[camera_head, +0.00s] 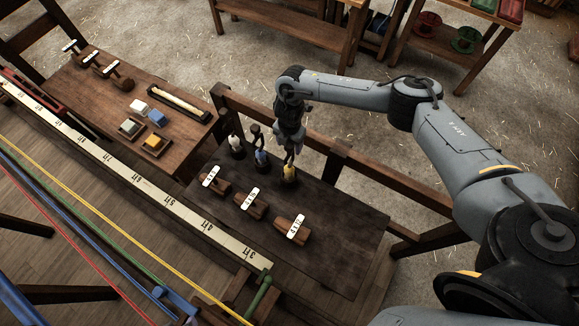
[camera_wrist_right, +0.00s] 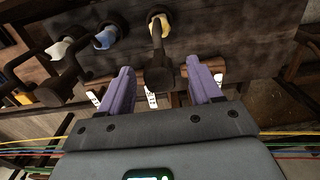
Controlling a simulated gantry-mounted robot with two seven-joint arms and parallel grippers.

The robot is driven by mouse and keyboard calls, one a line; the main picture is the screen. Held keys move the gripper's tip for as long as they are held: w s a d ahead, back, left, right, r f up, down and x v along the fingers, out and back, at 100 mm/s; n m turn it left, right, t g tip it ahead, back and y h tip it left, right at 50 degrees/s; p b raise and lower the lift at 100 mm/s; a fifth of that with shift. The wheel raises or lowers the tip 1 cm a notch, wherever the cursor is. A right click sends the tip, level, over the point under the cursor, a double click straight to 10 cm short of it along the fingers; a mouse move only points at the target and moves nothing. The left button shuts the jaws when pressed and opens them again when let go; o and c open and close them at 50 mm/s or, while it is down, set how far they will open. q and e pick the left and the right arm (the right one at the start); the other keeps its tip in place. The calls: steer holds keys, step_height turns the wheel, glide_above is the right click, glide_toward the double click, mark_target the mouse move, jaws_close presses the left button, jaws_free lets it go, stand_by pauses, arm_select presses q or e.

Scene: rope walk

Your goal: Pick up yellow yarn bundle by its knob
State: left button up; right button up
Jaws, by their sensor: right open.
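The yellow yarn bundle (camera_head: 289,174) is on a dark round base at the back of the dark table, the rightmost of three bundles. My right gripper (camera_head: 289,157) is directly above it, pointing down. In the right wrist view, the yellow yarn (camera_wrist_right: 158,24) shows at the top, and a dark stem runs from it to a round dark knob (camera_wrist_right: 159,77). The open purple fingers of my right gripper (camera_wrist_right: 160,68) are on either side of this knob, with gaps on both sides. My left gripper is not in view.
A white bundle (camera_head: 235,142) and a blue bundle (camera_head: 261,158) stand left of the yellow one. Several wooden blocks with white labels, one here (camera_head: 251,205), lie in front. A wooden rail (camera_head: 350,162) runs behind the table. A long marked ruler (camera_head: 180,210) lies at left.

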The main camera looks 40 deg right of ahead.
steer(key=shift+f, duration=1.25)
jaws_close()
